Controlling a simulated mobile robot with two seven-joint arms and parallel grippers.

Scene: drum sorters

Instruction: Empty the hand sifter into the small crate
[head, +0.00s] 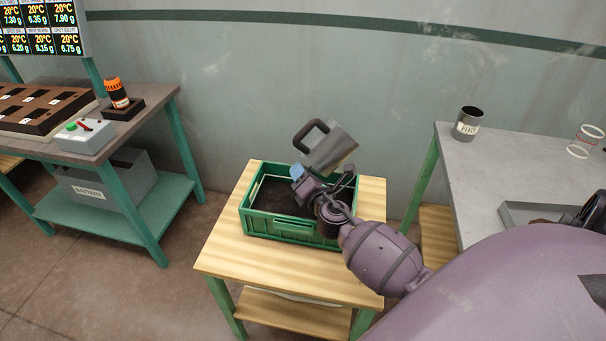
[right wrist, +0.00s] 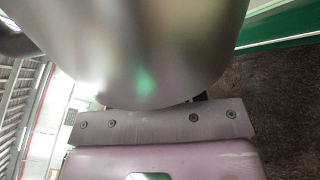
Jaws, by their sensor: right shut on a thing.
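The hand sifter (head: 333,152) is a grey metal cup with a dark handle. It is tilted above the back right part of the small green crate (head: 290,228). My right gripper (head: 318,183) is shut on the sifter and hangs over the crate. In the right wrist view the sifter (right wrist: 140,50) fills the upper middle as a blurred metal surface. Dark brown loose stuff (right wrist: 285,110) lies in the crate beside it. The inside of the sifter is hidden, and I see nothing falling. My left gripper is not in view.
The crate stands on a small wooden table (head: 232,262) with bare wood in front. A grey table (head: 470,185) at right holds a labelled dark cup (head: 468,122) and a tray (head: 520,213). A bench (head: 130,128) at left carries a control box (head: 83,136) and an orange-topped device (head: 117,92).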

